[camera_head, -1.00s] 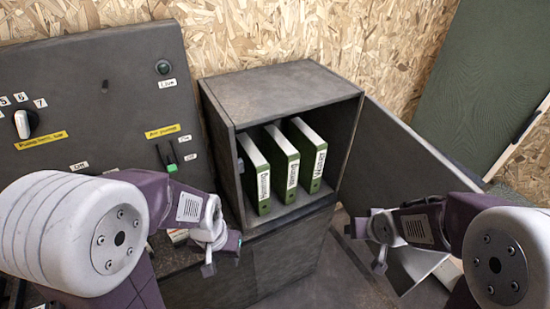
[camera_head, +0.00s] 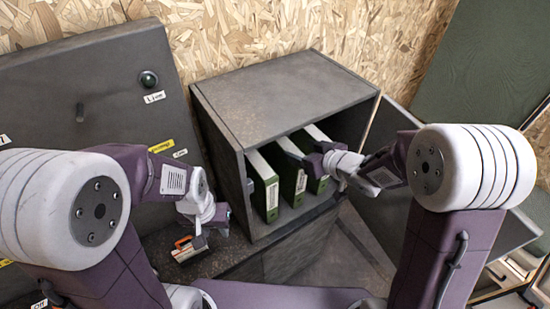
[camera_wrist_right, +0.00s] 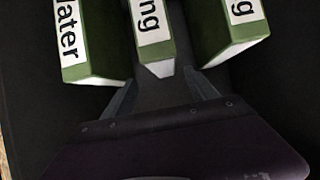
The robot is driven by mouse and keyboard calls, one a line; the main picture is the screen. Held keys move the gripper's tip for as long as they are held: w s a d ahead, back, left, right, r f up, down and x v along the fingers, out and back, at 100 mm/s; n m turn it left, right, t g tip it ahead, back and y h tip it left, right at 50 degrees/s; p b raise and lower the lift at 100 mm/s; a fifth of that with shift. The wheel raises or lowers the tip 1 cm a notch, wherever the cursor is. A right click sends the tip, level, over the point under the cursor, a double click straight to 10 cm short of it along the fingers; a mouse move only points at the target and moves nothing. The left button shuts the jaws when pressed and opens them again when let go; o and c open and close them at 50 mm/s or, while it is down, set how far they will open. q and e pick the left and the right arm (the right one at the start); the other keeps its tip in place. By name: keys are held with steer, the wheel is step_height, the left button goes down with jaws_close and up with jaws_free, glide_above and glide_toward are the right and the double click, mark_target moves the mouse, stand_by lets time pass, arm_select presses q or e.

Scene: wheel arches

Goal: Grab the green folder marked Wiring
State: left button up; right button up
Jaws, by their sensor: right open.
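Three green folders with white labels stand upright in the grey cabinet: left (camera_head: 265,185), middle (camera_head: 290,180) and right (camera_head: 317,183). In the right wrist view the left label (camera_wrist_right: 68,38) ends in "ater", the middle one (camera_wrist_right: 150,22) in "ng" and the right one (camera_wrist_right: 243,10) in "g". I cannot tell which folder says Wiring. My right gripper (camera_head: 312,158) is at the cabinet mouth, hiding part of the folders. Its open fingers (camera_wrist_right: 163,78) are either side of the middle folder's near end, with no visible grip. My left gripper (camera_head: 210,228) is open and empty, left of the cabinet.
The cabinet (camera_head: 285,90) has side walls close to the outer folders. Its open door (camera_head: 395,120) is at the right, behind my right arm. A grey panel (camera_head: 90,90) with switches stands left. An orange and white item (camera_head: 185,250) lies below my left gripper.

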mark_target(289, 147)
steer(key=shift+s+d, duration=0.15)
steer(key=shift+s, duration=0.05)
steer(key=x, duration=0.4)
steer(key=shift+w+r, duration=0.1)
steer(key=x, duration=0.4)
steer(key=shift+a, duration=0.4)
steer(key=shift+w+a+f, duration=0.2)
steer(key=shift+f, duration=0.1)
steer(key=shift+s+r, duration=0.1)
steer(key=c, duration=0.4)
jaws_close()
